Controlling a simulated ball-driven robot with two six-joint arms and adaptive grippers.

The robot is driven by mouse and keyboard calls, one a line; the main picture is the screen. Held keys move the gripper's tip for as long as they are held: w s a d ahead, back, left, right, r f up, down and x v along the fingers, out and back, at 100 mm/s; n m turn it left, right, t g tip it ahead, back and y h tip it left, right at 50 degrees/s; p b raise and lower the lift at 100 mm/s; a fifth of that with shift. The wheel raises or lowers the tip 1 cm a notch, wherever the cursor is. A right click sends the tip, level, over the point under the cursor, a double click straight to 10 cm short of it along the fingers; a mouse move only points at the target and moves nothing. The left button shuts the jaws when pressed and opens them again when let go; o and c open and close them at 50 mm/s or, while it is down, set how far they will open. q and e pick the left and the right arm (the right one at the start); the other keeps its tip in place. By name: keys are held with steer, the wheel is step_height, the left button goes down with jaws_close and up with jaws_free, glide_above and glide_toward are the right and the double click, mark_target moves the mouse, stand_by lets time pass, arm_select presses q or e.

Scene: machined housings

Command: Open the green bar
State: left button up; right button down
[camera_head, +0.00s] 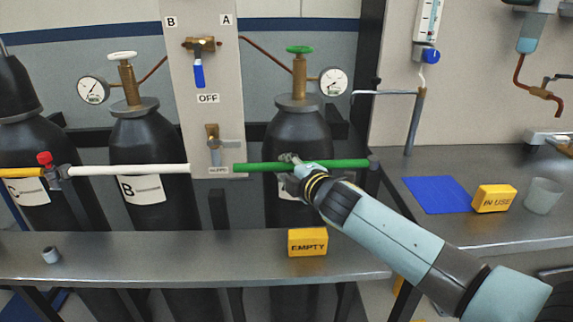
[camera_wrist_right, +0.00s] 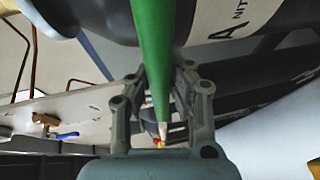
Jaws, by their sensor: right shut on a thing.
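The green bar (camera_head: 340,163) runs level in front of the black cylinder (camera_head: 298,135) with the green valve knob. Its right end meets a dark post, and its left end lies near the panel's lower edge. My right gripper (camera_head: 290,162) is shut on the bar, left of its middle. In the right wrist view the green bar (camera_wrist_right: 152,45) passes between the two fingers of my right gripper (camera_wrist_right: 158,85), and a white bar end shows beyond it. The gripper hides a short piece of the bar in the head view. My left gripper is not in view.
A white bar (camera_head: 130,169) crosses the cylinder labelled B, and a yellow bar (camera_head: 22,172) lies farther left. A blue mat (camera_head: 436,195) lies on the right counter.

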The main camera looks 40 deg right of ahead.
steer(key=s+a+n+g+y+p, duration=0.1)
steer(key=s+n+g+y+p, duration=0.45)
steer(key=s+n+y, duration=0.95)
steer(key=s+d+g+y+b, duration=0.1)
steer(key=s+d+g+b, duration=0.1)
steer(key=s, duration=0.3)
steer(key=s+d+n+g+y+b, duration=0.1)
steer(key=s+d+g+b, duration=0.2)
steer(key=s+b, duration=0.2)
steer(key=shift+s+d, duration=0.15)
steer(key=shift+s, duration=0.25)
steer(key=c, duration=1.2)
jaws_free()
steer(key=shift+o, duration=0.2)
